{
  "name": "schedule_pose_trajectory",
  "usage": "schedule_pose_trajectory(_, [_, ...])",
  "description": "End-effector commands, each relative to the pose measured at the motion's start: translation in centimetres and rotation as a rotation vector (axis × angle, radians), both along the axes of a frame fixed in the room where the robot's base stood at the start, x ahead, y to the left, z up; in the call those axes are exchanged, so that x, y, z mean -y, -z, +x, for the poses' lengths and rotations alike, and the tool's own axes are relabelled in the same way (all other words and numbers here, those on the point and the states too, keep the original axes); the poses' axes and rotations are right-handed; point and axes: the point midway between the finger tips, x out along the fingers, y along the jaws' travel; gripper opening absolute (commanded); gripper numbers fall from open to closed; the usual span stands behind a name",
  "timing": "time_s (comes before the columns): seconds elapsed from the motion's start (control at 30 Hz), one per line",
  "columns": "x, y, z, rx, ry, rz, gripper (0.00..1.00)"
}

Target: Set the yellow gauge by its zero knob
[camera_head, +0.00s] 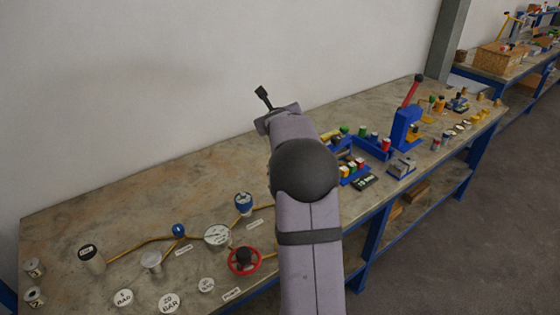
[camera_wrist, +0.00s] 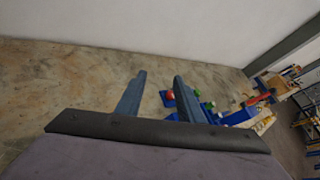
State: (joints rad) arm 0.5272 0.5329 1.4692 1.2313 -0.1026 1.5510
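I cannot make out a gauge that is clearly yellow in either view. A round white dial (camera_head: 217,235) sits on the brass-coloured pipework at the front left of the bench, but its markings are too small to read. A red handwheel (camera_head: 244,260) with a dark hub is just right of it, and a blue-topped fitting (camera_head: 243,203) is behind it. I cannot tell which part is the zero knob. My gripper (camera_wrist: 160,76) is open and empty, its two fingers apart. In the head view its dark end (camera_head: 263,97) shows before the wall, away from the dial.
Blue trays with coloured pieces (camera_head: 356,168), a blue press with a red lever (camera_head: 405,128) and small parts fill the right. The back left bench top (camera_head: 120,200) is clear.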

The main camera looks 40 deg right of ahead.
Motion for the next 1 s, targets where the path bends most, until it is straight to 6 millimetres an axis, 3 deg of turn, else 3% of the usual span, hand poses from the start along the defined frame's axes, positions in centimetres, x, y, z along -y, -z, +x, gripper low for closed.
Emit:
schedule_pose_trajectory(0.03, [-0.2,-1.2,0.4,-0.062,-0.049,-0.035,0.34])
schedule_pose_trajectory(0.13, [-1.2,-0.1,1.2,-0.213,-0.192,-0.142,0.34])
schedule_pose_trajectory(0.33, [-4.4,7.2,0.8,-0.621,-0.656,-0.494,0.34])
schedule_pose_trajectory(0.47, [-5.7,10.0,-1.1,-0.88,-0.992,-0.773,0.34])
schedule_pose_trajectory(0.63, [-5.7,12.4,-5.3,-1.204,-1.466,-1.123,0.34])
schedule_pose_trajectory(0.8, [-5.7,13.7,-8.3,-1.333,-1.794,-1.301,0.34])
schedule_pose_trajectory(1.0, [-6.1,13.9,-8.8,-1.337,-1.93,-1.405,0.34])
